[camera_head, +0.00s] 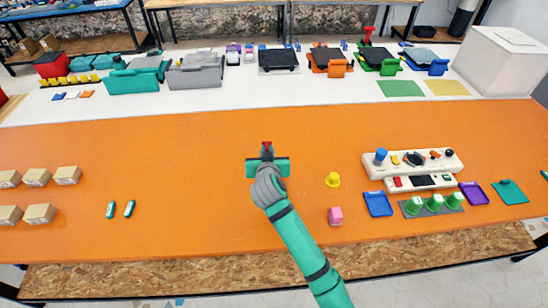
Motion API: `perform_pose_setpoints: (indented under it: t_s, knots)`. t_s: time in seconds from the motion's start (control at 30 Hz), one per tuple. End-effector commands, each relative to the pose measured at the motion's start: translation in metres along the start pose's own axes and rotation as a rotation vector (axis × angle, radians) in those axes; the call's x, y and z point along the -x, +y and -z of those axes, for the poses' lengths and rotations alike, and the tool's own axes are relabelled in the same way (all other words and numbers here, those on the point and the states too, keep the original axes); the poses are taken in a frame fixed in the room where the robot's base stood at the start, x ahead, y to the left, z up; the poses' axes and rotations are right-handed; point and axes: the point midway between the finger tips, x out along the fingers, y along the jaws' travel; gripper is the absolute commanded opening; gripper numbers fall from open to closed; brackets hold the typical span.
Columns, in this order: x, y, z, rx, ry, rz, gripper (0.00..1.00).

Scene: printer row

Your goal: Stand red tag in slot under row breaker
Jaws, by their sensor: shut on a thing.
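My gripper (267,158) is over the middle of the orange table, at the end of my teal and grey arm. It is shut on a small red piece, the red tag (267,147), which shows just beyond the teal crossbar. Most of the tag's lower part is hidden by the gripper. At the right is a pale control panel (453,164) with a blue knob, a yellow switch, a black dial and orange and black parts. A lower pale strip (388,182) in front carries red, black and green inserts. I cannot tell which control is the row breaker.
A blue tray (378,204) and a grey base (408,211) with green pegs stand before the panel. Cardboard boxes (67,175) sit at left; printers line the back.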

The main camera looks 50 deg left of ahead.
Motion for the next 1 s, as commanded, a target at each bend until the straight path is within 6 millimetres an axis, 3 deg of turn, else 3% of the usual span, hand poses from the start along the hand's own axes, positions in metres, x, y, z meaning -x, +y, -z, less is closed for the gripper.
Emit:
perform_pose_setpoints:
  t_s: [0.1, 0.3, 0.57, 0.8, 1.0]
  knots:
    - [-0.025, 0.007, -0.011, 0.003, -0.003, -0.003, 0.0]
    - [-0.056, 0.015, -0.027, 0.002, -0.001, -0.003, 0.0]
    - [-0.075, 0.019, -0.037, 0.0, -0.002, -0.003, 0.0]
    - [-0.085, 0.019, -0.063, 0.001, -0.001, -0.003, 0.0]
    - [-0.085, 0.019, -0.064, -0.002, 0.0, -0.003, 0.0]
